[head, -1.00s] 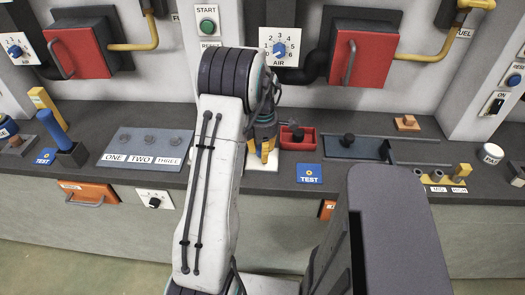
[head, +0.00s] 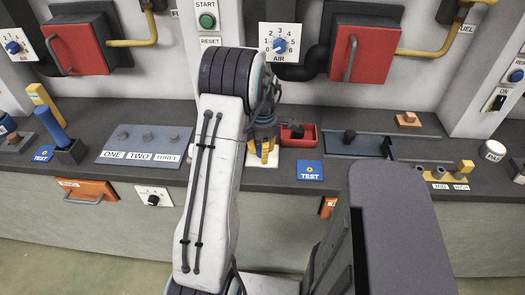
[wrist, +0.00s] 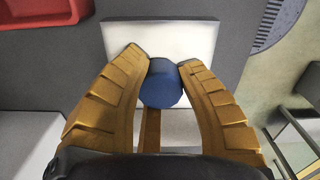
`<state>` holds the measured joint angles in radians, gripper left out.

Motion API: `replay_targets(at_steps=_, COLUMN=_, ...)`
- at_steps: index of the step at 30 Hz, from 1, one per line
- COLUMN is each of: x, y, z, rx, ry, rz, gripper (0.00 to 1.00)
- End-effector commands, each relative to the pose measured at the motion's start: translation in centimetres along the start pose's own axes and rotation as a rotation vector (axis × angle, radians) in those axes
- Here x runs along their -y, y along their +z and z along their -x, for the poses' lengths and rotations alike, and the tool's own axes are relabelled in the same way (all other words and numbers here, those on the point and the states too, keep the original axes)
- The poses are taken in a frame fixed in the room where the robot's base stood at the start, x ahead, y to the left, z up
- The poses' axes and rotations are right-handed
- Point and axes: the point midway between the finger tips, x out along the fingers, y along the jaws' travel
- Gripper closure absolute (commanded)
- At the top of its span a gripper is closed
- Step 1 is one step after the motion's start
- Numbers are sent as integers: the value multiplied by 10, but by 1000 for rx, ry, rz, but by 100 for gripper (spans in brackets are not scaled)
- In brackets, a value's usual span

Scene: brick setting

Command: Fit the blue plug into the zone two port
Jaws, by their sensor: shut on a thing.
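The blue plug (wrist: 161,84) shows in the wrist view as a round blue top between my fingertips. My gripper (wrist: 161,66) is shut on it, with a yellow finger on each side. In the head view my gripper (head: 264,155) points down over a white plate on the bench, and the plug cannot be made out there. A white block or plate (wrist: 160,35) lies below the plug in the wrist view. The grey port panel (head: 147,144) lies to the left, with three dark round ports labelled ONE, TWO and THREE. The TWO port (head: 149,134) is the middle one.
A red tray (head: 298,136) sits just right of my gripper. A blue TEST plate (head: 310,171) lies in front of it. A blue-handled lever (head: 54,127) stands left of the panel.

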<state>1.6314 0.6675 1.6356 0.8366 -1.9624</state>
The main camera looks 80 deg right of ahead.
Motion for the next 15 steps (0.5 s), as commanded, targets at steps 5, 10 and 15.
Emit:
replay_targets(at_steps=5, x=0, y=0, z=0, rx=0, ry=0, rz=0, gripper=98)
replay_targets(at_steps=10, x=0, y=0, z=0, rx=0, ry=0, rz=0, gripper=98)
replay_targets(at_steps=15, x=0, y=0, z=1, rx=0, ry=0, rz=0, gripper=60)
